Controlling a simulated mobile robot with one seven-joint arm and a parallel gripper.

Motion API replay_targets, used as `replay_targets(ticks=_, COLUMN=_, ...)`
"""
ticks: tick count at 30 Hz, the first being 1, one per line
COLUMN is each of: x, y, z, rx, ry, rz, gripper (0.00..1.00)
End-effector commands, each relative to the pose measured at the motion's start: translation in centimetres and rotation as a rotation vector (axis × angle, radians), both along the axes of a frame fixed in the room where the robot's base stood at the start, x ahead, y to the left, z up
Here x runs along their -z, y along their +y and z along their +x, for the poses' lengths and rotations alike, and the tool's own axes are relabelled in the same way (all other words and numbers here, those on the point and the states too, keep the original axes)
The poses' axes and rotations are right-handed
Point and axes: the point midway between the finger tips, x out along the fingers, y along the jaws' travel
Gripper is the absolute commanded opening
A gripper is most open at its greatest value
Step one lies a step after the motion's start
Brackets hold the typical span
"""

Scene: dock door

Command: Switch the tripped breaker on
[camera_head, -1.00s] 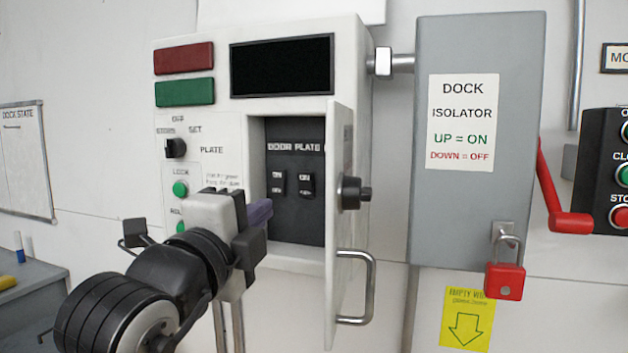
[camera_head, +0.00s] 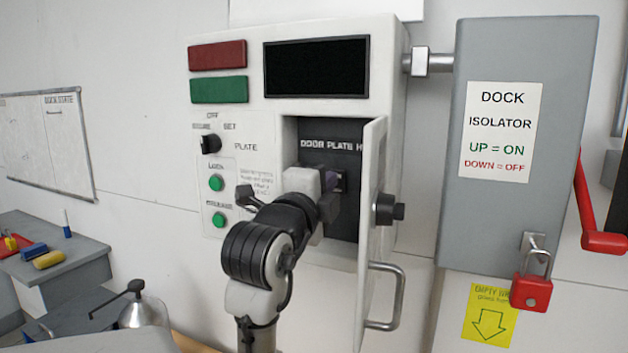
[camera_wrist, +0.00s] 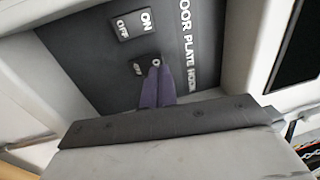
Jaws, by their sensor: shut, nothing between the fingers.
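The breaker panel (camera_head: 345,222) is a dark recess behind an open cabinet door, with the labels DOOR, PLATE and a partly cut-off third word. In the wrist view one breaker (camera_wrist: 133,22) beside DOOR shows its ON and OFF marks. A second breaker (camera_wrist: 143,65) beside PLATE is partly covered by my fingertips. It also shows in the head view (camera_head: 341,181), beside my gripper. My gripper (camera_head: 330,207) has its purple fingers (camera_wrist: 156,88) shut together, tips at or just in front of the PLATE breaker. Contact and lever position are unclear.
The open cabinet door (camera_head: 370,240), with a knob (camera_head: 388,208) and handle (camera_head: 385,297), stands close right of my gripper. Left are a selector knob (camera_head: 210,144) and green buttons. The grey dock isolator (camera_head: 520,220) carries a red padlock (camera_head: 531,292). A workbench (camera_head: 60,250) stands at left.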

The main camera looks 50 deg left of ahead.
Motion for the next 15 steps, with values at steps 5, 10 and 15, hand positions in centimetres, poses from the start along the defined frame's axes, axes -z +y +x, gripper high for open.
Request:
replay_targets(ticks=5, x=-0.21, y=0.69, z=1.13, rx=-0.001, ry=0.001, rz=-0.002, gripper=0.00)
replay_targets(ticks=10, x=-0.10, y=0.79, z=1.30, rx=-0.001, ry=0.001, rz=-0.001, gripper=0.00)
replay_targets(ticks=15, x=-0.12, y=0.76, z=1.28, rx=-0.001, ry=0.001, rz=-0.001, gripper=0.00)
